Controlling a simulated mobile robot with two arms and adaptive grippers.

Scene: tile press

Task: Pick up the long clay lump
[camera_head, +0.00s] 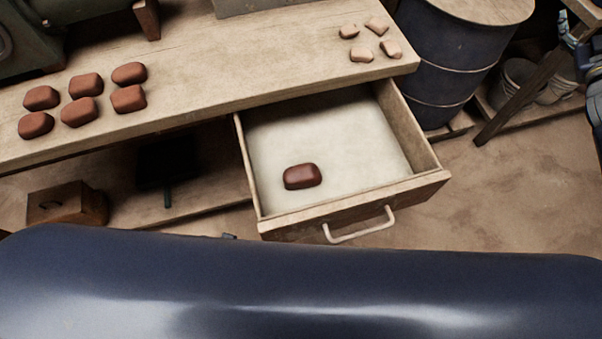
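A reddish-brown clay lump (302,176), somewhat longer than it is tall, lies alone in the open drawer (365,125), toward its front left. Several similar reddish-brown clay lumps (80,111) stand in two rows at the left of the wooden table. Several smaller, pale clay lumps (361,54) lie near the table's right end. I cannot tell for sure which lump is the long one. No gripper shows; only a dark piece of what looks like my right arm is at the right edge.
The drawer is pulled out under the wooden table (235,70), its handle (360,226) facing me. A dark barrel (452,60) stands to the right. A small wooden box (66,204) sits on a lower shelf. The middle of the tabletop is clear.

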